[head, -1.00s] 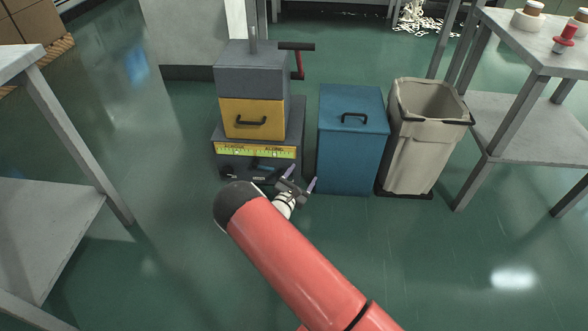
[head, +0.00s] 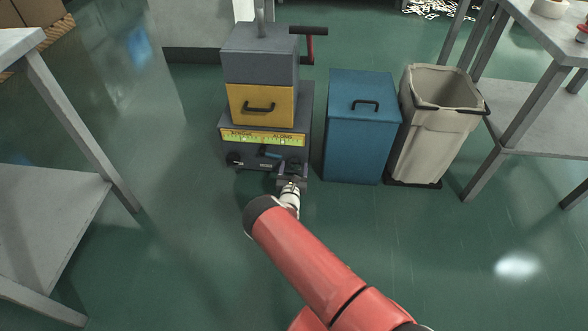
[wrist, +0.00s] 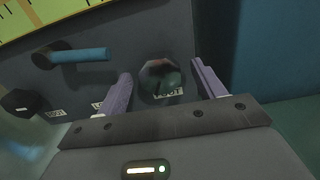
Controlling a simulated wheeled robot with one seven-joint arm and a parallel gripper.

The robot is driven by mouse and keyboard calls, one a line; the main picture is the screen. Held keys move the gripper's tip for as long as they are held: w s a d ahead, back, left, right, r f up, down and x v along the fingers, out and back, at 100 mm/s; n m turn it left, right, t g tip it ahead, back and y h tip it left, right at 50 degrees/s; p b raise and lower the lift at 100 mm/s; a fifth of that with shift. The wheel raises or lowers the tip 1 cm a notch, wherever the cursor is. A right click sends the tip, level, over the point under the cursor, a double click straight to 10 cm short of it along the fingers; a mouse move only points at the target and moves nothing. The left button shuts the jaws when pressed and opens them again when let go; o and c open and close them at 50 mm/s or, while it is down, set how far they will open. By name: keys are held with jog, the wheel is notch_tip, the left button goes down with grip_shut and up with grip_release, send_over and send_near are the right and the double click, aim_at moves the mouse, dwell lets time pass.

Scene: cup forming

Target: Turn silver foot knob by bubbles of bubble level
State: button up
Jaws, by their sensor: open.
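The silver foot knob (wrist: 162,79) is a round, shiny knob on the dark front panel in the wrist view, above a partly covered label. My gripper (wrist: 161,70) is open, with one purple finger on each side of the knob. I see gaps beside the knob; contact is not visible. In the head view my gripper (head: 291,180) is at the machine's lower right front and hides the knob. The yellow-green bubble level (head: 262,137) runs across the front, marked ACROSS and ALONG. Its bubbles are too small to read. Part of it shows in the wrist view (wrist: 45,17).
A blue-handled lever (wrist: 80,55) and a black knob (wrist: 20,102) are left of the silver knob. A blue bin (head: 362,130) stands close on the machine's right, with a beige bin (head: 430,140) beyond. Grey tables (head: 50,215) flank both sides. The floor in front is clear.

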jog(key=shift+w, duration=0.2)
jog(key=c, duration=1)
jog(key=shift+m, duration=0.6)
jog(key=o, duration=1)
jog(key=s+p, duration=0.1)
jog(key=s, duration=0.7)
jog(key=shift+a, duration=0.15)
jog(key=shift+w, duration=0.1)
